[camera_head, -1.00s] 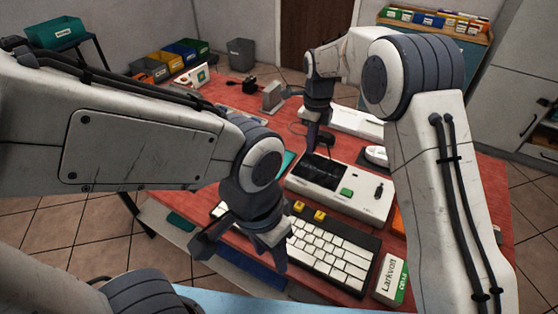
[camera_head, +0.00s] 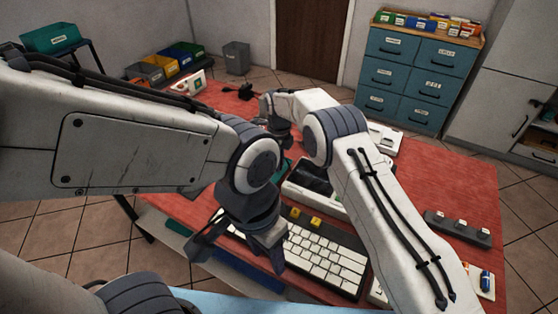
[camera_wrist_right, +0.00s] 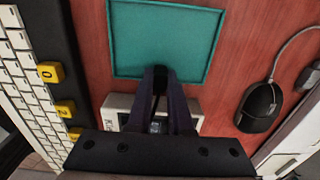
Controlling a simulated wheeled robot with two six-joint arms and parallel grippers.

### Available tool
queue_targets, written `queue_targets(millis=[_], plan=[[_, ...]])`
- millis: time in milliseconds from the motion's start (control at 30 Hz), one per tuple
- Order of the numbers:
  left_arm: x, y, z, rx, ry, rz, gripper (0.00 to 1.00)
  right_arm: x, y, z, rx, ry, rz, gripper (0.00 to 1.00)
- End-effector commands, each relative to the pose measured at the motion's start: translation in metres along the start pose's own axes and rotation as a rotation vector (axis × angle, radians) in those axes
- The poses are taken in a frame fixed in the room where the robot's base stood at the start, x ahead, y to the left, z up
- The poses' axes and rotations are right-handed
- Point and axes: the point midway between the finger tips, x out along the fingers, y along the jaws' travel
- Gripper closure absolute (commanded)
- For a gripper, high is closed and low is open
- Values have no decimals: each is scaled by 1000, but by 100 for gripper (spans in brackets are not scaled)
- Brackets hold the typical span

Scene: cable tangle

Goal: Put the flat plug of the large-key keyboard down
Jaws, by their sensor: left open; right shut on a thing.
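The large-key keyboard (camera_head: 325,258) has white keys and a few yellow ones and lies at the table's front; part of it shows at the left in the right wrist view (camera_wrist_right: 30,85). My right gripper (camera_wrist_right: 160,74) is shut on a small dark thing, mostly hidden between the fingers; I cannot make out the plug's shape. Its fingertips appear over the near edge of a teal mat or tray (camera_wrist_right: 165,38). In the head view my right arm largely hides this spot. My left gripper (camera_head: 237,262) is open and empty by the keyboard's left end.
A black mouse (camera_wrist_right: 260,105) with a grey cable lies right of the teal mat. A pale box (camera_wrist_right: 117,105) is partly hidden beneath my right gripper. A grey strip with several white knobs (camera_head: 458,228) lies at the right.

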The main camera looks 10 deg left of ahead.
Motion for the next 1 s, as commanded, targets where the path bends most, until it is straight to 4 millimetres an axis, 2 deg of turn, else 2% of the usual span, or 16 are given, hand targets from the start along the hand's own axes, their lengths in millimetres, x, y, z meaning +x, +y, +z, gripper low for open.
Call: queue_targets(millis=[333, 367, 400, 433, 767, 867, 1000], plan=[[3, 0, 0, 0, 0, 0, 50, 4, 0, 0, 0, -1, -1, 100], [2, 0, 0, 0, 0, 0, 50, 4, 0, 0, 0, -2, -2, 74], [2, 0, 0, 0, 0, 0, 50, 3, 0, 0, 0, -2, -1, 59], [2, 0, 0, 0, 0, 0, 50, 3, 0, 0, 0, -2, -1, 52], [0, 0, 0, 0, 0, 0, 50, 1, 0, 0, 0, -2, -2, 52], [2, 0, 0, 0, 0, 0, 50, -6, -1, 1, 0, -3, -3, 52], [7, 0, 0, 0, 0, 0, 50, -30, -1, 1, 0, -5, -5, 52]])
